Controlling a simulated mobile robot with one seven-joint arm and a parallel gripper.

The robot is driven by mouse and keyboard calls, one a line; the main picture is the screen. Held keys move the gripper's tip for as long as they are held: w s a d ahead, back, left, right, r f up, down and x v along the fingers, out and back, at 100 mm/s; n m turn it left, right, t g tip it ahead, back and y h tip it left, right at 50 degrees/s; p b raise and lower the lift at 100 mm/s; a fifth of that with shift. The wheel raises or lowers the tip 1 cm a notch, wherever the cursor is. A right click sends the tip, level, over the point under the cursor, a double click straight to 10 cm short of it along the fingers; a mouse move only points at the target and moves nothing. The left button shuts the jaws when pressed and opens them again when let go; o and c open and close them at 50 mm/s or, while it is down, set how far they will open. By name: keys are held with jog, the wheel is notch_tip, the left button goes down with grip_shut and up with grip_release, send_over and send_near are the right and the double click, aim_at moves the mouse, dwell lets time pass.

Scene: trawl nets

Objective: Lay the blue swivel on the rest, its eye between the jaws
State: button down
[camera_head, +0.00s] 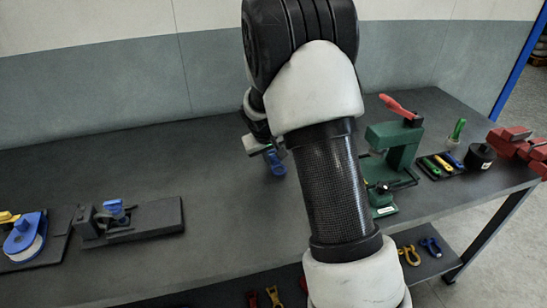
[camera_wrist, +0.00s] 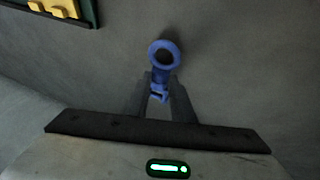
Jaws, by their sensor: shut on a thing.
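The blue swivel shows in the head view (camera_head: 277,167) below my gripper (camera_head: 270,150), and in the wrist view (camera_wrist: 163,72). My gripper (camera_wrist: 160,98) is shut on its lower end. Its round eye sticks out beyond the fingertips in the wrist view. The swivel is held over the dark bench; its exact height is hard to tell. A green press-like tool (camera_head: 396,150) with a red lever stands to the right, partly behind my arm. A black fixture (camera_head: 150,220) with a blue part lies far left. I cannot tell which one has the rest and jaws.
A blue and white reel (camera_head: 25,238) lies at the left edge. A black tray (camera_head: 437,170) with small coloured tools, a black pot (camera_head: 480,155) and a red vise (camera_head: 515,142) stand at the right. Shackles (camera_head: 430,246) lie on a lower shelf. The bench middle is clear.

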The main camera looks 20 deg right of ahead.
jog(key=shift+f, duration=0.1)
jog(key=c, duration=1.5)
grip_release()
jog(key=shift+c, duration=0.2)
